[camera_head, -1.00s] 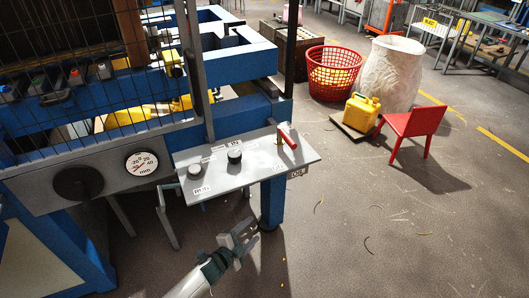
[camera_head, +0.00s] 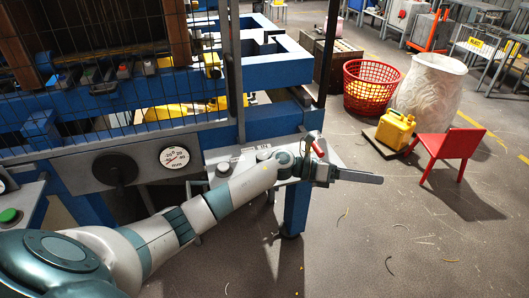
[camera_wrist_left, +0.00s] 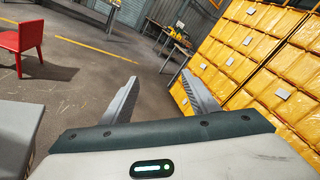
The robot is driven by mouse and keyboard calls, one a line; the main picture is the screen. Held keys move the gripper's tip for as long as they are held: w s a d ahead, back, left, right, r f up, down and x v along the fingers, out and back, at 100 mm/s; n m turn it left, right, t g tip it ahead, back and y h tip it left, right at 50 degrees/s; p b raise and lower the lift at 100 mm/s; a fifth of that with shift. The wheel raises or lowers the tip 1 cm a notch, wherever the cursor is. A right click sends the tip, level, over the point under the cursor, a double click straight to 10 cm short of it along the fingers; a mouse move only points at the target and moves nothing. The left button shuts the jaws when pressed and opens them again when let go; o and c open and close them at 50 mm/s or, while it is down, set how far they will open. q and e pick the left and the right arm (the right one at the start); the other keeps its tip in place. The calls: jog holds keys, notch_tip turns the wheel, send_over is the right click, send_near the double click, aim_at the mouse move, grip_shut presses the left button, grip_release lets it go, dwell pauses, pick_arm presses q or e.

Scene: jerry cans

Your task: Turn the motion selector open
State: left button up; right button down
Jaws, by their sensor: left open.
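The grey control panel (camera_head: 216,157) sticks out from the blue machine in the head view. A red-handled lever (camera_head: 316,144) stands at its right end, and a round grey knob (camera_head: 223,169) shows at its left. My left arm crosses the panel and hides its middle, including the black knob there. I cannot tell which control is the motion selector. My left gripper (camera_head: 368,178) reaches past the panel's right front edge, right of and below the lever in the picture. It also shows in the left wrist view (camera_wrist_left: 160,76), open and empty, with no panel control between its fingers.
A pressure-type dial (camera_head: 174,158) and a black round knob (camera_head: 116,170) sit on the machine front. A red chair (camera_head: 450,147), yellow jerry can (camera_head: 395,130) and red basket (camera_head: 372,86) stand at right. Floor right of the panel is free.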

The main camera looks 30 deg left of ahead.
pick_arm(q)
jog(key=a+r+m+g+y, duration=0.1)
jog(key=a+m+g+y, duration=0.4)
jog(key=m, duration=0.3)
notch_tip(320, 180, up, 11)
jog(key=m+g+y, duration=0.2)
jog(key=m+y, duration=0.1)
jog(key=y, duration=0.8)
send_over(262, 155)
jog(key=shift+r, duration=0.1)
pick_arm(e)
jog(key=shift+s+d+r, duration=0.15)
jog(key=shift+s+d, duration=0.05)
jog(key=shift+d, duration=0.1)
pick_arm(q)
jog(key=shift+d, duration=0.1)
pick_arm(e)
jog(key=shift+a, duration=0.25)
pick_arm(q)
notch_tip(262, 155, down, 16)
jog(key=p, duration=0.5)
jog(key=shift+f, duration=0.25)
jog(key=shift+f+p, duration=0.3)
jog(key=shift+f, duration=0.2)
pick_arm(e)
jog(key=shift+d+r, duration=0.1)
jog(key=shift+r, duration=2.55)
